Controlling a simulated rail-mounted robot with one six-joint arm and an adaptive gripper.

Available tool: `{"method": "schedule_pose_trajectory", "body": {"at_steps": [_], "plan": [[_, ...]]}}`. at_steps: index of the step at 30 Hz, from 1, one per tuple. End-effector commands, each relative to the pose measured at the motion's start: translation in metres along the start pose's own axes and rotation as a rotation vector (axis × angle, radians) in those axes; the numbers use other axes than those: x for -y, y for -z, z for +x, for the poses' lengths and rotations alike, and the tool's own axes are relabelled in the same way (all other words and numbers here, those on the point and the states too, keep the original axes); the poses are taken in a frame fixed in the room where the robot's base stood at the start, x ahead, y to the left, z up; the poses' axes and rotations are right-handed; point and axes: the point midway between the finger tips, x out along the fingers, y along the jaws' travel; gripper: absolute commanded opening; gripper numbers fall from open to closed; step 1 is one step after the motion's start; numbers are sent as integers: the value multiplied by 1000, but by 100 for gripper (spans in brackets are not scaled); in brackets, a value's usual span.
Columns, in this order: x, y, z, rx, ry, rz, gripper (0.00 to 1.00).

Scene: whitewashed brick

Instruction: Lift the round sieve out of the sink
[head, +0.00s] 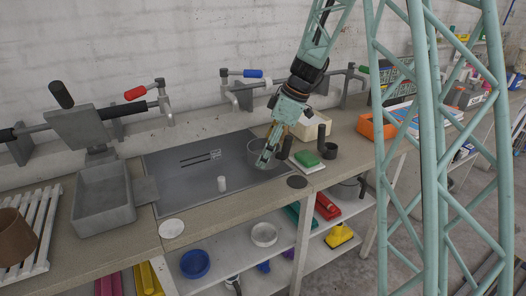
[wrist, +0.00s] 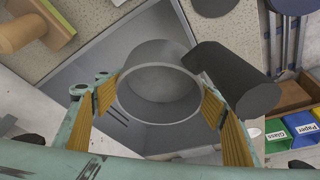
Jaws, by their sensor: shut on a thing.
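The round sieve (head: 255,151) is a grey, round, bowl-like piece at the right part of the dark grey sink (head: 180,183). In the wrist view the sieve (wrist: 158,88) sits between the yellow pads of my gripper (wrist: 160,98), with one pad against each side of its wall. My gripper (head: 268,156) is shut on it, pointing down. A thick dark cylinder (wrist: 235,80) sticks out beside the sieve's rim; it looks like its handle, but I cannot be sure they join. The height of the sieve above the sink floor is hard to tell.
A small white cylinder (head: 222,184) stands in the sink's front part. A green sponge-like block (head: 306,158) on a white board and a dark cup (head: 330,149) stand right of the sink. Taps with red (head: 135,93) and blue (head: 253,73) handles rise behind.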

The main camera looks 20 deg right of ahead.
Motion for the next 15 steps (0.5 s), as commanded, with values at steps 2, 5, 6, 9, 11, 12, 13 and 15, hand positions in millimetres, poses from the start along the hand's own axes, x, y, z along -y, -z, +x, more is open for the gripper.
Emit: {"method": "schedule_pose_trajectory", "body": {"at_steps": [2, 5, 6, 9, 11, 12, 13, 15], "plan": [[2, -2, -1, 0, 0, 0, 48], [6, -4, -2, 0, -1, 0, 48], [7, -5, -3, 0, 0, 0, 48], [11, -8, -3, 0, 0, 0, 48], [13, -9, -4, 0, 0, 1, 48], [14, -10, -4, 0, 0, 1, 48], [15, -11, -5, -1, 0, 1, 48], [17, -12, -6, -1, -1, 1, 48]]}}
